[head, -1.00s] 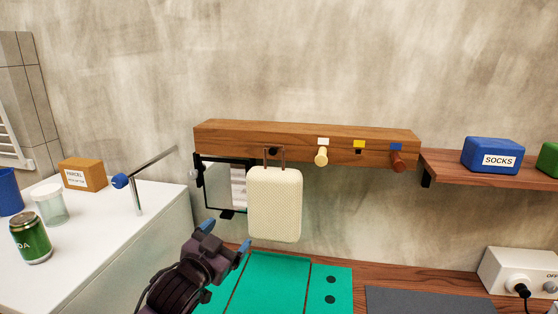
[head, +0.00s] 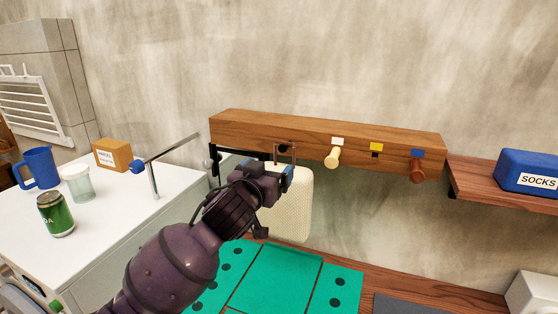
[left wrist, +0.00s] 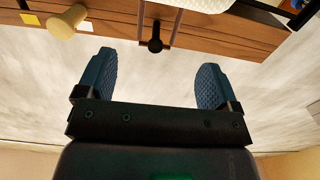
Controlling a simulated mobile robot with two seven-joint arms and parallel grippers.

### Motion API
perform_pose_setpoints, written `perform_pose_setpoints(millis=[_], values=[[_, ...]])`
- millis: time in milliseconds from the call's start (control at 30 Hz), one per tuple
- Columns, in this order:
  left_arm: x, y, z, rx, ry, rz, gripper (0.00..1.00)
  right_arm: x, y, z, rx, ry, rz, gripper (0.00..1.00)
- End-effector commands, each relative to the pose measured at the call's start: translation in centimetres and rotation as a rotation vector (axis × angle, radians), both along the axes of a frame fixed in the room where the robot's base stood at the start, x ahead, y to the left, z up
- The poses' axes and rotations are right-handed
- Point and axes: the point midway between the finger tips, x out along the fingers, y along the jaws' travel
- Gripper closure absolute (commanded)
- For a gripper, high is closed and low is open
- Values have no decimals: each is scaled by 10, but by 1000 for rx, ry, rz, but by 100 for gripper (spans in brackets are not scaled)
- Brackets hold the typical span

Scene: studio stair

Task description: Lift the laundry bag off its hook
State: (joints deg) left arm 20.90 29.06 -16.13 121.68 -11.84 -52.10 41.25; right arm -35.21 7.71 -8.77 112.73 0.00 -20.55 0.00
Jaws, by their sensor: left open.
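The cream laundry bag (head: 296,208) hangs below the wooden rail (head: 325,138), its brown handle (head: 292,155) at a dark hook (head: 284,148). My left gripper (head: 276,172) is open in front of the bag's upper left part and hides much of it. In the left wrist view the open blue fingers (left wrist: 155,72) point at the rail, with the dark hook (left wrist: 155,38) centred beyond them. The handle straps (left wrist: 176,27) pass either side of that hook, and the bag's edge (left wrist: 205,4) shows at the top. Nothing is between the fingers. My right gripper is not in view.
A cream peg (head: 333,158) and a red-brown peg (head: 417,170) stick out right of the bag. A black-framed panel is mostly hidden behind my arm. A lever-like metal rod (head: 168,152) rises from the white counter (head: 120,205) at left. A green mat (head: 280,275) lies below.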

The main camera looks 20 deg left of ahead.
Motion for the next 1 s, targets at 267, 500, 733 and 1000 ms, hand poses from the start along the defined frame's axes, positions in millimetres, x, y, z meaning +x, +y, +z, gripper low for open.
perform_pose_setpoints(millis=[267,500,733,1000], values=[[44,-2,2,3,0,0,14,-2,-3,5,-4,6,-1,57],[76,-3,1,3,0,-1,14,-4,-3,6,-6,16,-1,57],[91,-3,1,2,-1,-1,14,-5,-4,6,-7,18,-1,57],[94,-3,0,2,-1,-1,14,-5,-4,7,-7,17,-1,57]])
